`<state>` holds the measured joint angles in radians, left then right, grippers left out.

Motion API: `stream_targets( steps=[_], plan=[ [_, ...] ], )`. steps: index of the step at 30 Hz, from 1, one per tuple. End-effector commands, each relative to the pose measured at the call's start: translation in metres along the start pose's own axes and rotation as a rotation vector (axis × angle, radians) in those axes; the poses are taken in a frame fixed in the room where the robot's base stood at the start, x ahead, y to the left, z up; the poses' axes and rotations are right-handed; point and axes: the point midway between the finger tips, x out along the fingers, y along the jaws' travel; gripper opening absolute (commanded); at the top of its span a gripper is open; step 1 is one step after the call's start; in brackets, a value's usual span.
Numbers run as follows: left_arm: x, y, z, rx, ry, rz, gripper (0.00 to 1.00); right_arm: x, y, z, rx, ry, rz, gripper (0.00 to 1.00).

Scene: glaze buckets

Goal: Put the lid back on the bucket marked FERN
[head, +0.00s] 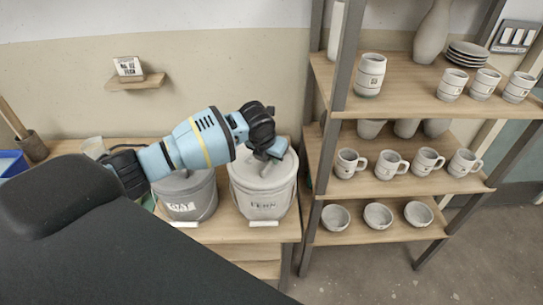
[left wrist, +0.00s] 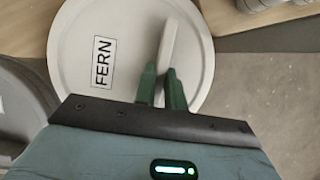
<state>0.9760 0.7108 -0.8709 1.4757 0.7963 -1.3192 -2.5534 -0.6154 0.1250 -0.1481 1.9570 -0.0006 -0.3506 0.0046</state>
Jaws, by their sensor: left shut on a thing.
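The FERN bucket (head: 262,205) is light grey and stands on the wooden bench, with its name on the front. A pale round lid (head: 250,172) covers its top; I cannot tell whether it sits fully down on the rim. The left wrist view shows the lid (left wrist: 80,30) from above, with a FERN label and an upright bar handle (left wrist: 167,45). My left gripper (left wrist: 161,88) has its green fingers shut on that handle. In the head view my left gripper (head: 272,148) is above the bucket and hides part of the lid. My right gripper is not in view.
A darker grey bucket (head: 187,203) marked OAT stands close to the left, partly behind my arm. Shelves (head: 400,113) with mugs, bowls, plates and a vase stand close on the right. A small wall shelf (head: 135,82) holds a card. Bare floor lies at the lower right.

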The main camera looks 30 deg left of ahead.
Motion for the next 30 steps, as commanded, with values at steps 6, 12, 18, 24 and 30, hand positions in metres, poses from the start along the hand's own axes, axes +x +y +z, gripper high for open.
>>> stream_targets(
  steps=[6, 12, 18, 24, 30],
  plan=[
    [-0.0006, 0.0002, 0.0006, 0.000, -0.001, 0.000, 0.00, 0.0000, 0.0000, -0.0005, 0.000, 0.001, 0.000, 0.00],
    [0.0003, 0.0001, 0.0002, 0.000, -0.001, 0.000, 0.00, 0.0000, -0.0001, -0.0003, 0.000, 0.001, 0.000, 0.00],
    [0.0022, 0.0001, -0.0006, 0.000, -0.002, 0.000, 0.00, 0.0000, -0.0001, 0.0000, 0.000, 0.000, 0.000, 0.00],
    [0.0023, 0.0001, -0.0006, 0.000, -0.002, 0.000, 0.00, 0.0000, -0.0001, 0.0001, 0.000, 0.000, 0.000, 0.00],
    [0.0023, 0.0001, -0.0007, 0.000, -0.001, 0.000, 0.23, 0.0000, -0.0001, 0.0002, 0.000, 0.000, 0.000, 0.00]
  ],
)
